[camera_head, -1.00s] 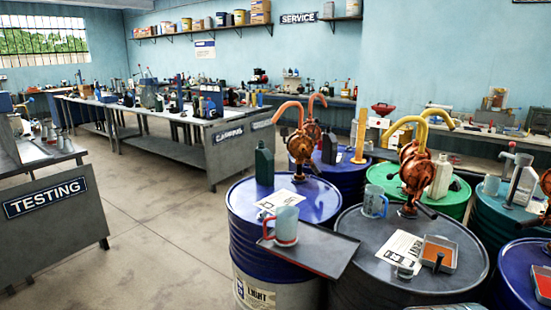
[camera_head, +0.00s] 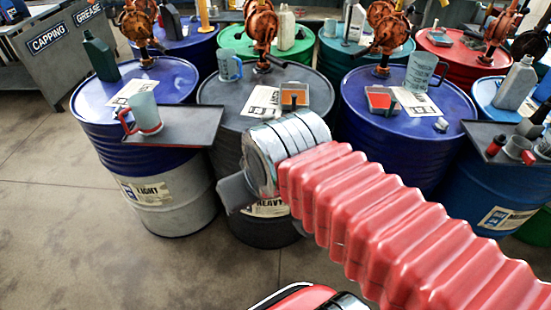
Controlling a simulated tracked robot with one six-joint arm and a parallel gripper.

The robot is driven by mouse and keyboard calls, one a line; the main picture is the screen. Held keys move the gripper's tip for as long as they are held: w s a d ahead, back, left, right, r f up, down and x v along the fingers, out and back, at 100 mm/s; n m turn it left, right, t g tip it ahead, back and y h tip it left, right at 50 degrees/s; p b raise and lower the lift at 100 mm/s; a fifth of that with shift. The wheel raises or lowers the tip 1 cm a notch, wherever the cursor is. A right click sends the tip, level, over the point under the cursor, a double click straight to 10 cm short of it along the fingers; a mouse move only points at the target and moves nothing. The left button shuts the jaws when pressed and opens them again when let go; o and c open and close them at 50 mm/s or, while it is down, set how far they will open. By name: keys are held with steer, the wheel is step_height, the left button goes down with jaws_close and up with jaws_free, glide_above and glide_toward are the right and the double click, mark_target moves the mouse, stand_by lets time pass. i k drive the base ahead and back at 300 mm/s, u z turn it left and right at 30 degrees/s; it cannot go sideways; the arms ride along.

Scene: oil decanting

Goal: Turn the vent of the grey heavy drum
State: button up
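The grey heavy drum (camera_head: 215,120) stands in the middle, its top facing up and a label reading HEAVY on its front. A pump, a card and a small tray with orange contents are on its top. My arm, with red bellows and a silver wrist, reaches in front of the drum and covers the front of its rim. I cannot make out the vent clearly; that front part of the lid is largely hidden by my wrist. My gripper (camera_head: 236,193) shows as a grey finger pointing left, before the drum's side. Its opening is hidden.
A blue drum (camera_head: 92,98) labelled LIGHT stands left, with a dark tray (camera_head: 195,124) holding a mug (camera_head: 145,112). Another blue drum (camera_head: 362,84) stands right, with a cup (camera_head: 420,72) on it. More drums stand behind. Open floor (camera_head: 60,220) lies at the front left.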

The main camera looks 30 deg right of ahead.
mark_target(264, 118)
steer(key=u, duration=0.45)
steer(key=i, duration=0.8)
steer(key=u, duration=0.95)
